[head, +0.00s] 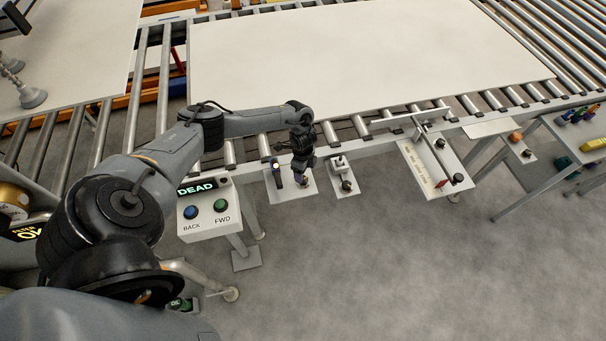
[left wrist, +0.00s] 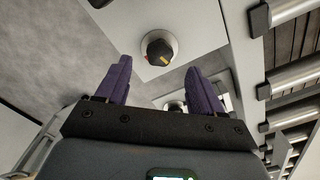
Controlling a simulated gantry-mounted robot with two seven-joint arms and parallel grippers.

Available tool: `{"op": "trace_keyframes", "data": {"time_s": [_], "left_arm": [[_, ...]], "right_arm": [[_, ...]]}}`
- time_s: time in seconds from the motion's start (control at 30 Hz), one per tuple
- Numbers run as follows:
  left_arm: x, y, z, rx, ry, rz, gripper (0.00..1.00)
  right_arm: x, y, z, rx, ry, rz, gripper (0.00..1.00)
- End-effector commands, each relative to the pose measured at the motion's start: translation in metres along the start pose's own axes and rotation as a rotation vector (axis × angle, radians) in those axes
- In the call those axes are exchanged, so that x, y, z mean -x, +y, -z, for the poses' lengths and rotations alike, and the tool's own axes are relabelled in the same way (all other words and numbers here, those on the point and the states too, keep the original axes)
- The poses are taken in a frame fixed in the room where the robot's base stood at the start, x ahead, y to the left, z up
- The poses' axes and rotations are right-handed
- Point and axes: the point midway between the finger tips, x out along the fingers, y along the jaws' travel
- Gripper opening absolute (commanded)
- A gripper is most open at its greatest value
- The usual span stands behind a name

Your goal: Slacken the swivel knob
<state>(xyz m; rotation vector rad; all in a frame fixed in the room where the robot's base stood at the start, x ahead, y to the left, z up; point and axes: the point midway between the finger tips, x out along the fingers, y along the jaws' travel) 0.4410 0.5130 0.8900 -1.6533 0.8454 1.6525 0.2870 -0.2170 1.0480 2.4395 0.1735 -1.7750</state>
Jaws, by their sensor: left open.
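A round black knob (left wrist: 158,48) with a yellow mark and a red mark sits on a pale round base on a light plate in the left wrist view. I take it for the swivel knob; its label cannot be read. My left gripper (left wrist: 160,82) has its two purple fingers spread, with the knob ahead of the gap and nothing between them. In the head view my left gripper (head: 301,181) points down over a small light plate (head: 283,197) at the conveyor's near edge, hiding the knob there. My right gripper is not in view.
A black handle (head: 278,178) stands on the same plate's left side. A small plate with a dark knob (head: 346,185) lies to the right. A control box (head: 205,216) with blue and green buttons and a DEAD display stands left. A large white sheet (head: 370,55) covers the rollers.

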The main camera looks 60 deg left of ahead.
Motion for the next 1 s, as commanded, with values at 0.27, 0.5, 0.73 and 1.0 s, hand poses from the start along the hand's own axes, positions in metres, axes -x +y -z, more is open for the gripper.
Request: {"op": "trace_keyframes", "data": {"time_s": [0.27,0.5,0.73,1.0], "left_arm": [[0.044,0.000,0.000,-0.002,0.001,0.001,0.67],[0.058,0.000,0.000,-0.001,0.001,0.000,0.67],[0.059,0.000,0.000,0.000,0.000,0.000,0.67],[0.056,0.003,-0.002,-0.001,-0.004,-0.006,0.67]], "right_arm": [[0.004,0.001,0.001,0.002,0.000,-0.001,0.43],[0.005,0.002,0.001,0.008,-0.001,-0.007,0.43],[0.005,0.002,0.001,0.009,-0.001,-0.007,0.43],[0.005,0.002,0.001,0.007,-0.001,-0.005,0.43]]}}
